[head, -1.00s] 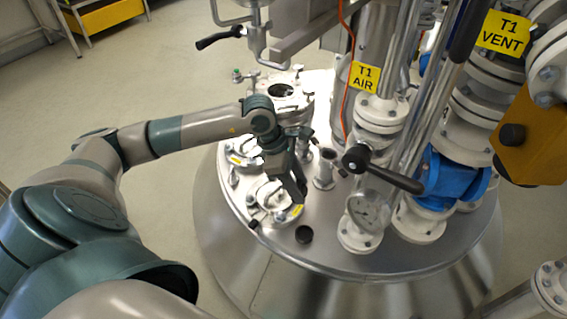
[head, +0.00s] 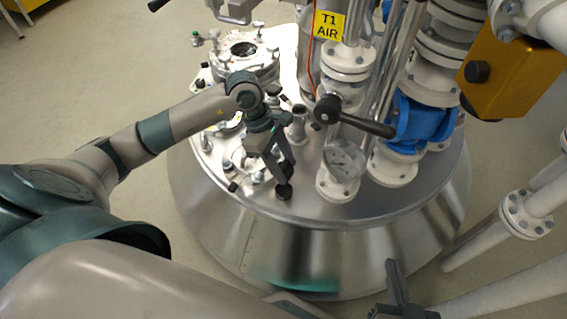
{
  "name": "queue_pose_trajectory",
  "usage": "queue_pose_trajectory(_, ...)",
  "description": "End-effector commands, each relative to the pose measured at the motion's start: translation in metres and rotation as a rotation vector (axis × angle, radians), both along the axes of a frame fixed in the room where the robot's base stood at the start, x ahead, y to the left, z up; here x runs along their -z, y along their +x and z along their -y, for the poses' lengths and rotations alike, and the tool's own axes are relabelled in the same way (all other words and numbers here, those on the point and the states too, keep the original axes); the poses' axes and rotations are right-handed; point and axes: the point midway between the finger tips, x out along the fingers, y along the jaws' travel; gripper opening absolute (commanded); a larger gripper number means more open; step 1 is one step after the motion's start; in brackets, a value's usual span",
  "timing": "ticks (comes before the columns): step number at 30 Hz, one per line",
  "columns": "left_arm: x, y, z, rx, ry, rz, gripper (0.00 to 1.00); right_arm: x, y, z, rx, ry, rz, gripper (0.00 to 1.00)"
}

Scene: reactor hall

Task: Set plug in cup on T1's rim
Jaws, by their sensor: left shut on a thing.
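My left gripper (head: 284,174) reaches over the lid of the vessel T1 (head: 400,207), fingers pointing down near the front rim. It is shut on the plug, which is mostly hidden by the fingers and hard to make out. The small black cup (head: 284,192) stands on T1's rim directly below the fingertips. Whether the plug is inside the cup or just above it I cannot tell.
Behind the left gripper are a round flanged port (head: 243,50) and clamped lid fittings. White pipes (head: 545,200) stand at the right.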

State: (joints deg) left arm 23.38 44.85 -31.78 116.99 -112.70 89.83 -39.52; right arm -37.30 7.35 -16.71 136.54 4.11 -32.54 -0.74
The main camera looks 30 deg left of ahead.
Motion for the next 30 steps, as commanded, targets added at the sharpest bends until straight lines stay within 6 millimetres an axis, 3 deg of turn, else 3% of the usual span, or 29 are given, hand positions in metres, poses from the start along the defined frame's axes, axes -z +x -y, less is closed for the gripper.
queue_pose_trajectory(11, 0.006, 0.000, 0.000, 0.000, 0.000, 0.000, 0.20, -0.009, 0.004, -0.005, 0.000, 0.018, 0.058, 0.00)
queue_pose_trajectory(30, 0.024, 0.000, 0.000, -0.001, -0.001, 0.000, 0.20, -0.044, 0.012, -0.014, 0.003, 0.075, 0.253, 0.00)
